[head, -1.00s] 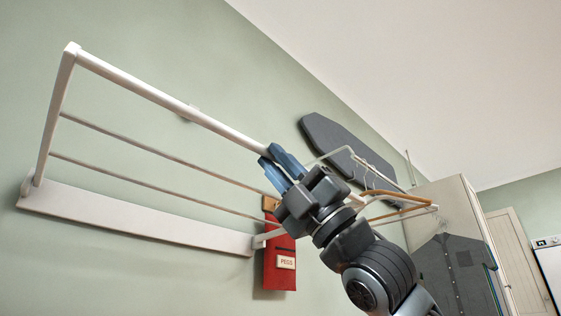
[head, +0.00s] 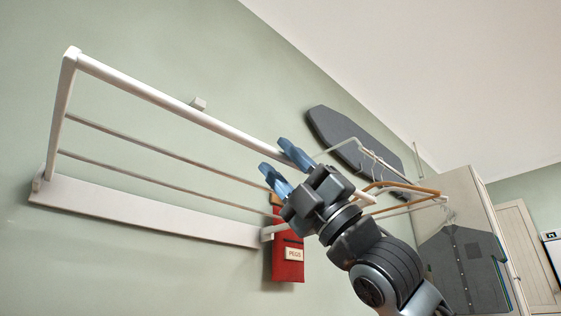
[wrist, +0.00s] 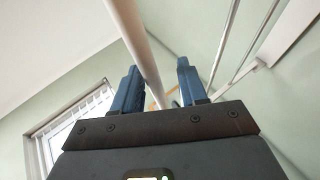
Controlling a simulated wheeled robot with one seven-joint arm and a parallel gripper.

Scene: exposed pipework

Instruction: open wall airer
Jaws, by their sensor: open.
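The wall airer is a white frame with a thick front bar (head: 160,97), thin inner rods and a white wall rail (head: 140,213). In the wrist view the bar (wrist: 137,40) runs between the open fingers (wrist: 158,85). The bar's right end is partly hidden by my gripper.
A red peg bag (head: 287,257) hangs below the rail's right end. Beyond my arm are a grey ironing board (head: 345,140), hangers (head: 400,186), a dark shirt (head: 462,265) and a pale cabinet (head: 480,200). The wall left of the airer is bare.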

